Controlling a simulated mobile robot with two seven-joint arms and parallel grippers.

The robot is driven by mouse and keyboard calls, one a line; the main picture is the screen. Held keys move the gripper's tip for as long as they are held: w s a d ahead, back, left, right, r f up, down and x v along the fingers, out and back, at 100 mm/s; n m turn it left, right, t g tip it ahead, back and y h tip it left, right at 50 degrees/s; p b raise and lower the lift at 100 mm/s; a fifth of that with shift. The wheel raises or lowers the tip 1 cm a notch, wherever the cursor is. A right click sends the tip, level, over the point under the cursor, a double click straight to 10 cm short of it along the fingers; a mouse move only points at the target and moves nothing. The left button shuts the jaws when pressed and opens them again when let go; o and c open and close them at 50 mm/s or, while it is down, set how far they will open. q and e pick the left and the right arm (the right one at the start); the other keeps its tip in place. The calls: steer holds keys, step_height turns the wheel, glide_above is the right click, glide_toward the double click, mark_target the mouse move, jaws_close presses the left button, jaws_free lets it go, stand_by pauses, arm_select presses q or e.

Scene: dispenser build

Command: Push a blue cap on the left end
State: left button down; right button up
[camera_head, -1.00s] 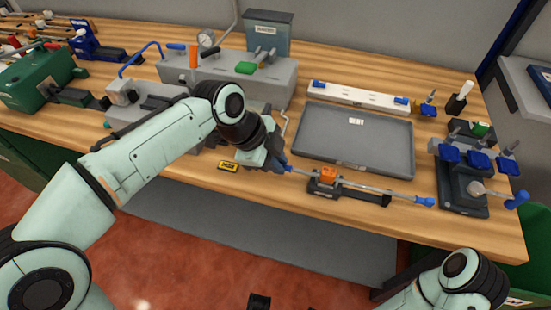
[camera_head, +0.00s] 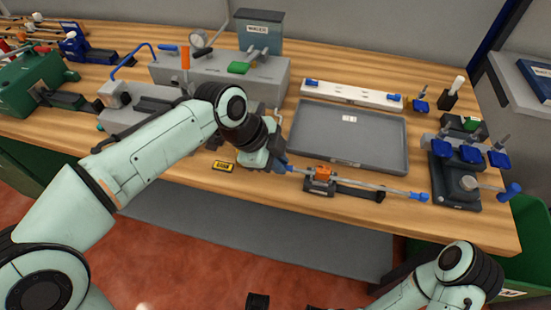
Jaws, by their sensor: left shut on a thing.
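A thin grey rod (camera_head: 370,189) lies across a small black stand with an orange clamp (camera_head: 322,173) near the table's front edge. A blue cap (camera_head: 418,197) is on the rod's right end. My left gripper (camera_head: 284,166) is at the rod's left end, shut on a small blue piece that looks like a cap. The fingers mostly hide it, so I cannot tell how far it sits on the rod. My right arm (camera_head: 445,283) shows at the bottom right; its gripper is out of view.
A white strip with blue ends (camera_head: 352,94) is behind the tray. A fixture with blue parts (camera_head: 455,180) stands to the right. A yellow label (camera_head: 223,166) lies left of my left gripper.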

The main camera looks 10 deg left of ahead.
arm_select(q)
steer(key=shift+d, duration=0.3)
steer(key=c, duration=0.7)
jaws_free()
steer(key=shift+c, duration=0.2)
steer(key=shift+r, duration=0.2)
step_height(320, 180, up, 7)
steer(key=p, duration=0.6)
steer(key=shift+f, duration=0.15)
arm_select(e)
steer(key=shift+g, duration=0.6)
steer(key=r, duration=0.1)
steer(key=s+r, duration=0.1)
steer(key=r, duration=0.1)
steer(key=s+r, duration=0.1)
steer(key=r, duration=0.1)
steer(key=shift+s, duration=0.25)
arm_select(q)
steer(key=shift+s+f, duration=0.1)
arm_select(e)
steer(key=shift+s, duration=0.15)
